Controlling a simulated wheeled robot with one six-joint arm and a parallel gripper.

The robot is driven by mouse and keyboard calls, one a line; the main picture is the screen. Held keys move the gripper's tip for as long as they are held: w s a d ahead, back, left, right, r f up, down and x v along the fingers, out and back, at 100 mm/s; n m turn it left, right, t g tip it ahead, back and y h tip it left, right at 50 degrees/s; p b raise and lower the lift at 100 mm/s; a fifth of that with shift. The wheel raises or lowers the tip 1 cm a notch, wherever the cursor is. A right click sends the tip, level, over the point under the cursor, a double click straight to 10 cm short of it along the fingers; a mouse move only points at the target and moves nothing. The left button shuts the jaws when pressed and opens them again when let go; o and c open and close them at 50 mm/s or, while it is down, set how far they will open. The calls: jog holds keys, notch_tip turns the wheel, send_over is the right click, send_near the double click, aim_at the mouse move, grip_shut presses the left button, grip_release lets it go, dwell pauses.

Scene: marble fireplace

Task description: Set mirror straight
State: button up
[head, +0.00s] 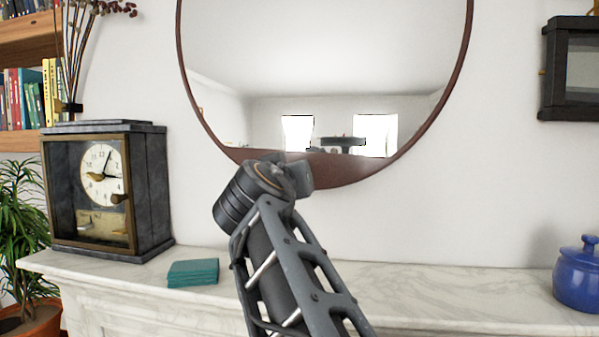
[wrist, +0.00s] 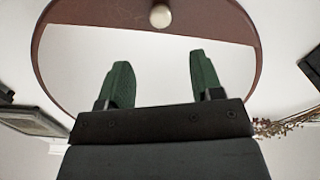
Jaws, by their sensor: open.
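The round mirror (head: 320,75) hangs on the white wall in a thin brown rim. A solid brown segment (head: 345,170) fills its bottom; its straight edge looks slightly lower at the right in the head view. In the wrist view the brown segment (wrist: 105,12) is at the top, its edge sloping down to the right, with a round cream knob (wrist: 160,16) on it. My gripper (head: 290,172) is in front of the mirror's lower part and hides the knob in the head view. Its green fingers (wrist: 158,70) are apart and empty, with the knob beyond their tips.
A marble mantel (head: 400,297) runs below. On it stand a dark clock (head: 105,185), a teal stack (head: 193,272) and a blue lidded pot (head: 577,275). A dark wall case (head: 572,70) hangs at right. The mantel's middle right is clear.

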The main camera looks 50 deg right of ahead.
jog(key=p+x, duration=0.4)
jog(key=x, duration=0.8)
jog(key=shift+w+d, duration=0.1)
jog(key=shift+d, duration=0.15)
